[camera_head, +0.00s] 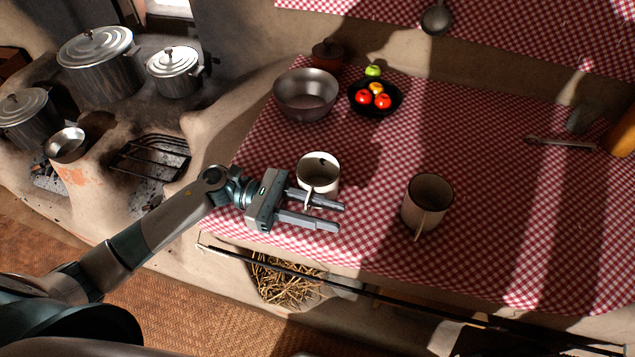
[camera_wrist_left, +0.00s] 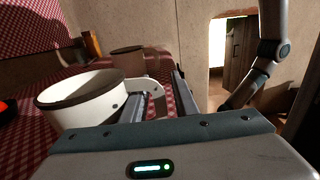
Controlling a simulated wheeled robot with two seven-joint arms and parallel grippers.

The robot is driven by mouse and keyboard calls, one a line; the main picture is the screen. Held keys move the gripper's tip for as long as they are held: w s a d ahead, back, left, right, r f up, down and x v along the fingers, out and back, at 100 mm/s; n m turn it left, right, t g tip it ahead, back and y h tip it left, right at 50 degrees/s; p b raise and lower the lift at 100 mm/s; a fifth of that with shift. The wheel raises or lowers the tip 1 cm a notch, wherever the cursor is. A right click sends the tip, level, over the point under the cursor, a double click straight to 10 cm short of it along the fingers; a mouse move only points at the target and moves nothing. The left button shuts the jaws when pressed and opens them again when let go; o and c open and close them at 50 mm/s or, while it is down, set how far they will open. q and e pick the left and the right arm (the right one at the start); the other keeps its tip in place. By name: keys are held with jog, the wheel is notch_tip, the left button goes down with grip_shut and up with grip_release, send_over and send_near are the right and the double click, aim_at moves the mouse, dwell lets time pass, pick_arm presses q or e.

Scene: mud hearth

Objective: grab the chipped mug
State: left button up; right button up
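A white enamel mug (camera_head: 318,170) with dark chip marks stands upright on the checked cloth near the table's front left edge. In the left wrist view this mug (camera_wrist_left: 82,100) is at the left, its handle pointing toward my fingers. My left gripper (camera_head: 341,217) is open at the mug's front side, fingers pointing right. The handle appears to lie between the fingers; I cannot tell whether either finger touches it. A second, cream mug (camera_head: 428,200) stands upright to the right, clear of the gripper; it also shows in the left wrist view (camera_wrist_left: 127,63). My right gripper is not in view.
Behind the chipped mug are a metal bowl (camera_head: 306,97), a black pan (camera_head: 375,104) with fruit or vegetables, and a lidded brown pot (camera_head: 328,54). Lidded pots (camera_head: 98,60) stand on the hearth at left. The cloth (camera_head: 500,235) is clear right of the cream mug.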

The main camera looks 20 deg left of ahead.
pick_arm(q)
jog(key=shift+c, duration=0.7)
grip_shut()
jog(key=shift+r, duration=0.45)
notch_tip(320, 180, up, 3)
jog(key=shift+s+d+r+b, duration=0.1)
jog(key=shift+d+r+b, duration=0.1)
jog(key=shift+b, duration=0.45)
jog(key=s+d+r, duration=0.5)
jog(key=d+r, duration=0.1)
jog(key=d, duration=0.4)
jog(key=shift+r, duration=0.4)
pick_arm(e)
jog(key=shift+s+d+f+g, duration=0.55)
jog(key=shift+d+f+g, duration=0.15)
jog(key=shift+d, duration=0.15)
